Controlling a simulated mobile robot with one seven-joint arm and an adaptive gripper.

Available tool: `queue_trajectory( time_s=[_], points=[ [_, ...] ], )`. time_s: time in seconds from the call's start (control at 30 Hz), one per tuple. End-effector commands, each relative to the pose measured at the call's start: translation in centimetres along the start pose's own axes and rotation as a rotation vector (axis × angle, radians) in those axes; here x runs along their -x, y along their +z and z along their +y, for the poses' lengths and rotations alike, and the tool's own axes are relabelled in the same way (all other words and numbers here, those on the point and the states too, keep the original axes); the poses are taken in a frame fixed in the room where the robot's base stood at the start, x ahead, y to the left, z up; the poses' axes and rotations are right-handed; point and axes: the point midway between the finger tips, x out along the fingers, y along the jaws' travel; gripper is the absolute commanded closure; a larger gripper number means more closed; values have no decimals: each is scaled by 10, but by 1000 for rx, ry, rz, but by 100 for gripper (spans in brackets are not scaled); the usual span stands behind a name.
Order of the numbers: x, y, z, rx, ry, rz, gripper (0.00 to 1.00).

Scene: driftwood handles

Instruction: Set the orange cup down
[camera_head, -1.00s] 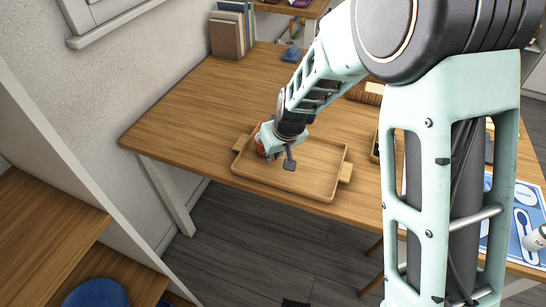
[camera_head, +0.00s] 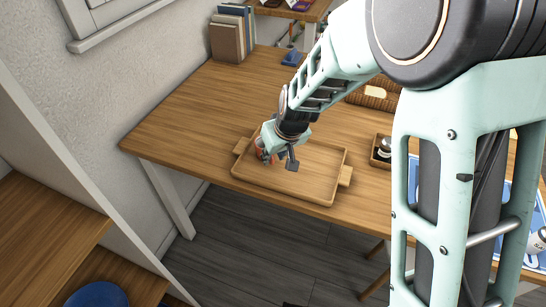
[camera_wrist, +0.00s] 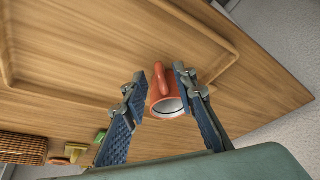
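The orange cup (camera_head: 259,143) is at the left end of the wooden tray (camera_head: 300,195), partly hidden behind my gripper (camera_head: 280,158) in the head view. In the wrist view the orange cup (camera_wrist: 166,96) has its pale mouth toward the camera and its handle on the upper side. My gripper (camera_wrist: 163,82) has one finger on each side of the cup. The fingers look spread, with a small gap on the left side; contact on the right side is unclear. Whether the cup's base touches the tray is hidden.
The tray rests near the front edge of the wooden table (camera_head: 190,115). Books (camera_head: 230,35) and a blue object (camera_head: 292,57) stand at the back. A wicker basket (camera_head: 372,97) and a small wooden box (camera_head: 381,152) are right of the tray. The table's left part is clear.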

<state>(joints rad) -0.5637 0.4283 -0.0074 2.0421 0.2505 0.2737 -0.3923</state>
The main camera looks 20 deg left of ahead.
Motion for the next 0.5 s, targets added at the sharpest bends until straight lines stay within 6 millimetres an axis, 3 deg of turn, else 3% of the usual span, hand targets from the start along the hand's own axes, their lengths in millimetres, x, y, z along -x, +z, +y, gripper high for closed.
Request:
queue_trajectory(
  time_s=[0.2,0.5],
  points=[
    [48,-2,0,0,1,6,74],
    [89,-1,0,-1,0,2,74]
  ],
)
